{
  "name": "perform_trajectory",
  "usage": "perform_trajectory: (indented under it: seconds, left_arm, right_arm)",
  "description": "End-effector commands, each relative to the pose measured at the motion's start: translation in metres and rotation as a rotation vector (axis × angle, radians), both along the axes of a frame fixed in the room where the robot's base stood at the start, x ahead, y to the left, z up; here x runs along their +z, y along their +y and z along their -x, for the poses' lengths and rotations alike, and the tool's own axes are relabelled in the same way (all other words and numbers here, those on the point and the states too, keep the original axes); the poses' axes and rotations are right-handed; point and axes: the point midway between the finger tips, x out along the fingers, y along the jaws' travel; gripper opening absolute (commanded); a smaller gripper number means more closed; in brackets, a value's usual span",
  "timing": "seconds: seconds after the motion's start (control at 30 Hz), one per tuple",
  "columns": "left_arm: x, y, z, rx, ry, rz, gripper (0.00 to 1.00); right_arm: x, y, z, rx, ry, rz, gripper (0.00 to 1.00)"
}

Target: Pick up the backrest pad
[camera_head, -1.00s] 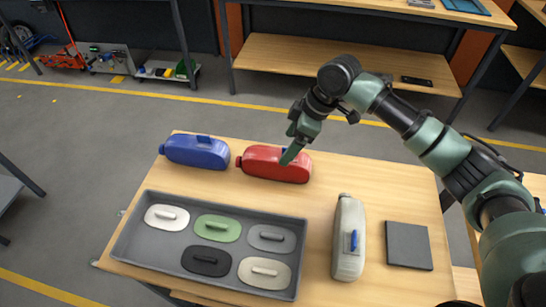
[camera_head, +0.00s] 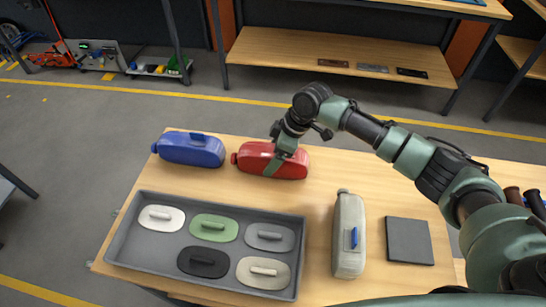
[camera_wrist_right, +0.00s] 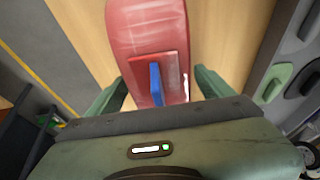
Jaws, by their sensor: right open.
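No label shows which thing is the backrest pad. A red rounded body (camera_head: 295,168) lies at the back of the table; the wrist view shows a red square plate with an upright blue handle (camera_wrist_right: 156,83) on it. My right gripper (camera_head: 272,164) is over the red body, pointing down, open. In the right wrist view its fingers (camera_wrist_right: 160,88) stand either side of the blue handle, apart from it. A blue body (camera_head: 190,150) lies to the left and a grey-beige one (camera_head: 348,215) with a blue handle lies front right. My left gripper is not seen.
A grey tray (camera_head: 128,257) at the front left holds several oval pads with handles, white, green, grey, black and beige. A dark grey square (camera_head: 409,241) lies at the right. The table (camera_head: 320,185) is bare between the red body and the grey-beige one.

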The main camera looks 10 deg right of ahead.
Motion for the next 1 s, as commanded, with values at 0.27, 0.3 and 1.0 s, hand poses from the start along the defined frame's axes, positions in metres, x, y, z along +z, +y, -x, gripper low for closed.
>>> perform_trajectory:
  seconds: [0.27,0.3,1.0]
  left_arm:
    - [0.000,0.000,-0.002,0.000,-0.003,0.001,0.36]
    - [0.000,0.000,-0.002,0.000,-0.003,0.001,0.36]
    - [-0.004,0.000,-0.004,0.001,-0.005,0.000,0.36]
  right_arm:
    - [-0.002,0.001,0.000,0.001,0.000,0.000,0.71]
    - [-0.002,0.001,0.000,0.001,0.000,0.000,0.60]
    - [0.017,0.001,-0.002,0.001,-0.005,-0.003,0.00]
